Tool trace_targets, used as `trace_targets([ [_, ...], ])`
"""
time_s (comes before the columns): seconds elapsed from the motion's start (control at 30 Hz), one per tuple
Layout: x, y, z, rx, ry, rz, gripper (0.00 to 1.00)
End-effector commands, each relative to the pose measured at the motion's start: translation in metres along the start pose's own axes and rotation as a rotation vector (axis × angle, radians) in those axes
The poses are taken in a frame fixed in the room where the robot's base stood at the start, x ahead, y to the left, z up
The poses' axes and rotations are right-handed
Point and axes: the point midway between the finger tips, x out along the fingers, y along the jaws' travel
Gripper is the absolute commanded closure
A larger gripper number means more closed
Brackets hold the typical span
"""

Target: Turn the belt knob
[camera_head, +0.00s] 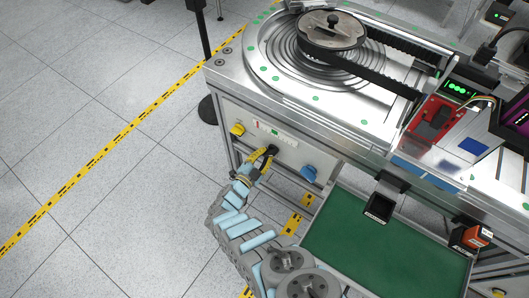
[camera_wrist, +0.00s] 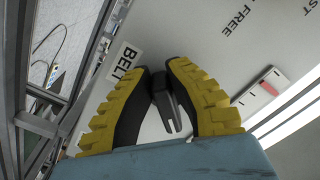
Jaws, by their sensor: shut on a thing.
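The belt knob (camera_wrist: 170,108) is black and sits on the pale front panel beside a white label reading BELT (camera_wrist: 122,62). In the wrist view it lies between the two yellow, black-lined fingers of my gripper (camera_wrist: 158,74), which is shut on it. In the head view my gripper (camera_head: 265,159) reaches up to the panel from below, and the black knob (camera_head: 272,149) shows at its fingertips. The fingers hide part of the knob's sides. The knob's pointer is tilted in the wrist view.
A yellow knob (camera_head: 238,130) is left of the belt knob and a blue knob (camera_head: 309,173) is right of it on the panel. A round conveyor (camera_head: 285,60) stands above. A green shelf (camera_head: 375,248) lies lower right.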

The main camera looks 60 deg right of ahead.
Motion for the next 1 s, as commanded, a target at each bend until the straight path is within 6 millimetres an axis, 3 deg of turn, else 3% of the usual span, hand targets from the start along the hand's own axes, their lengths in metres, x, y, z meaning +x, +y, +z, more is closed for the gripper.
trace_targets([
  [0.5, 0.0, 0.011, -0.001, -0.399, -0.001, -0.001, 1.0],
  [1.0, 0.001, 0.015, -0.004, -0.559, 0.0, 0.0, 1.0],
])
